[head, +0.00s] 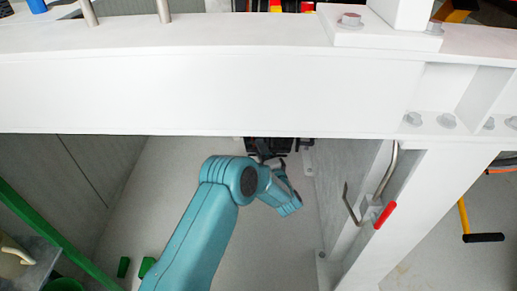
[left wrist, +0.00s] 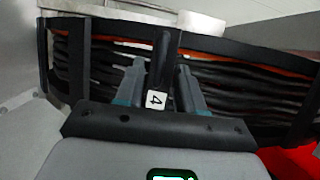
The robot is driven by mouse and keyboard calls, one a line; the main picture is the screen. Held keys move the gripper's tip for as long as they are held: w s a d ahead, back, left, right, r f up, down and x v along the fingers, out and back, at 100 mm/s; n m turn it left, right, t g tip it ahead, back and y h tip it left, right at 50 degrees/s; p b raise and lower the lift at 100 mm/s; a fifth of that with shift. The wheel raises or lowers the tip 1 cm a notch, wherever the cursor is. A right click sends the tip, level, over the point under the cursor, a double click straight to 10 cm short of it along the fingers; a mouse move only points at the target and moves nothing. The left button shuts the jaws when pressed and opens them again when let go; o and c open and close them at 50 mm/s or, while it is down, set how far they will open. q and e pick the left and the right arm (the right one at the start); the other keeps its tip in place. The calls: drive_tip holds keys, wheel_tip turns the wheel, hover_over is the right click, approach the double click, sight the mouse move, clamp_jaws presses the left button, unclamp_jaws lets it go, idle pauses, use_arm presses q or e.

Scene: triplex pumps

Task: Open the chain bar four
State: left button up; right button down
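Chain bar four (left wrist: 158,65) is a dark upright bar with a white "4" label in the left wrist view. It crosses in front of a bundle of black cables (left wrist: 240,85) in the cable chain. My left gripper (left wrist: 161,67) has one finger on each side of the bar, with narrow gaps showing beside it. Whether the fingers touch the bar lower down is unclear. In the head view my teal left arm reaches below the white beam to the dark chain (head: 280,144), which is mostly hidden. My right gripper is out of view.
A wide white beam (head: 200,85) crosses above my left arm. A white post (head: 395,220) with a red-handled lever (head: 385,215) stands to the right. A green rail (head: 50,235) runs at the left. Another dark chain bar (left wrist: 42,55) stands at the left in the wrist view.

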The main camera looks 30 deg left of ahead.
use_arm(q)
drive_tip(key=shift+x, duration=1.25)
clamp_jaws()
drive_tip(key=shift+s+d, duration=0.1)
